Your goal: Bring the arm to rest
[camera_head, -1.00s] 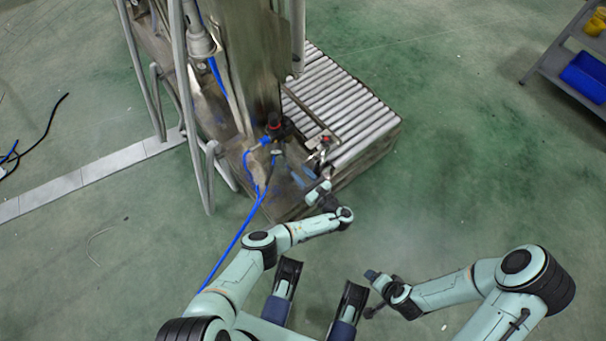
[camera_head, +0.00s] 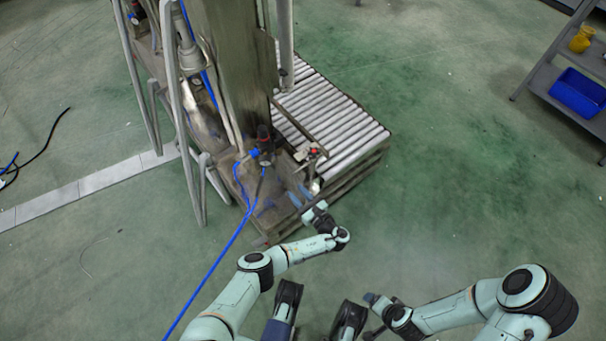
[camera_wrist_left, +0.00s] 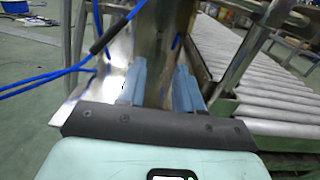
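My left arm (camera_head: 261,266) reaches up from the bottom of the head view. Its gripper (camera_head: 300,196) is beside the near edge of the metal machine base. In the left wrist view its two blue-grey fingers (camera_wrist_left: 160,85) stand apart with nothing between them, in front of a shiny metal plate. Whether they touch the machine cannot be told. My right arm (camera_head: 478,306) is bent over bare floor at the lower right. Its gripper (camera_head: 371,314) points left, small and dark, and its opening is unclear.
A machine with a steel column (camera_head: 232,75) and a roller conveyor (camera_head: 330,120) stands ahead of my left gripper. A blue hose (camera_head: 222,268) runs down past my left arm. A shelf with a blue bin (camera_head: 578,92) is at the upper right. Green floor (camera_head: 450,170) is clear on the right.

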